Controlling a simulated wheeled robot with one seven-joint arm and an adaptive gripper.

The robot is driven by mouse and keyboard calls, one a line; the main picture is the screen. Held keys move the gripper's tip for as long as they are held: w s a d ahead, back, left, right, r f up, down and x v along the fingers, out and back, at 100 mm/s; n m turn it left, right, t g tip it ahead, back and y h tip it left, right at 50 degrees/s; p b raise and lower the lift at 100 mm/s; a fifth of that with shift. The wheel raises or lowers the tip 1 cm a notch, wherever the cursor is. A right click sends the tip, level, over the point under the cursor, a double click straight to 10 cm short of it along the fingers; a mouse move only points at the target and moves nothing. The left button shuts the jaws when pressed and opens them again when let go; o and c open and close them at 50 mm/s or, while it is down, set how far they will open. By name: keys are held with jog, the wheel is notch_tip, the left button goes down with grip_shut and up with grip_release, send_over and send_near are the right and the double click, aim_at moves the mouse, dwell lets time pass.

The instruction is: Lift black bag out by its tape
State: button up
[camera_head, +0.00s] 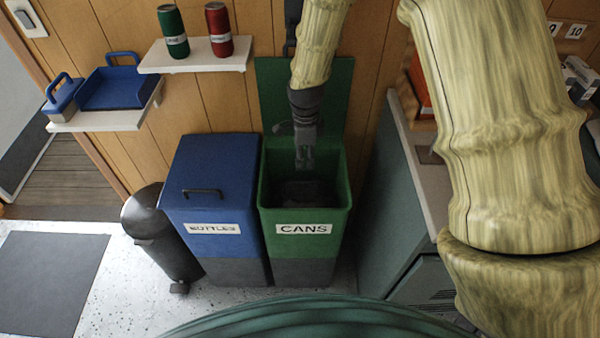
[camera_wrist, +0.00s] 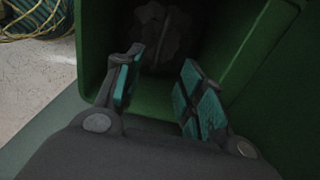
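The green bin (camera_head: 345,165) labelled CANS stands against the wall with its lid raised; its wall also shows in the wrist view (camera_wrist: 255,60). The black bag (camera_head: 306,193) is a dark lump inside the bin, and it shows dimly in the wrist view (camera_wrist: 160,35). Its tape cannot be made out in the shadow. My gripper (camera_head: 304,162) points down at the bin's mouth, above the bag. In the wrist view my gripper (camera_wrist: 160,82) has its teal-padded fingers apart, with nothing between them and the bag beyond their tips.
A shut blue bin (camera_head: 215,180) labelled BOTTLES adjoins the green bin on the left, with a dark pedal bin (camera_head: 160,235) beside it. A grey-green cabinet (camera_head: 390,200) stands close on the right. Wall shelves (camera_head: 200,57) with two cans are at upper left.

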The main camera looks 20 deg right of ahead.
aim_at(304, 182)
notch_tip(304, 182, down, 4)
jog(key=b, duration=0.3)
jog(key=shift+a+r, duration=0.1)
jog(key=shift+a, duration=0.05)
notch_tip(304, 182, down, 4)
jog(key=b, duration=0.4)
jog(key=shift+f, duration=0.25)
jog(key=shift+f+b, duration=0.5)
jog(key=shift+f, duration=1.65)
grip_shut()
jog(key=shift+r, duration=0.1)
